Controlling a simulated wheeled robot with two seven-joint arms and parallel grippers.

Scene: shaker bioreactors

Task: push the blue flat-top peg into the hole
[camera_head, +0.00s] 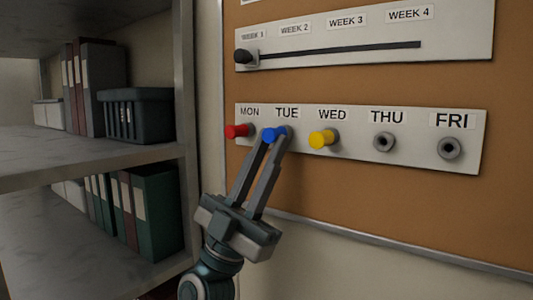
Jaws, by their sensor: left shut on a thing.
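The blue peg (270,135) is at the TUE place on the lower white panel (460,118). My left gripper (273,138) reaches up from below, its two long fingers shut on the blue peg. The fingers hide part of the peg and the TUE hole, so I cannot tell how deep the peg sits. A red peg (237,131) is at MON and a yellow peg (322,139) is at WED; both stick out from the panel. The THU hole (384,142) and the FRI hole (449,148) are empty. My right gripper is not in view.
Above is a white panel (460,35) with a week slider and its black knob (243,56). Both panels are on a cork board (350,80). A metal shelf (90,153) with binders and a dark basket (136,115) stands at left, close to my left arm.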

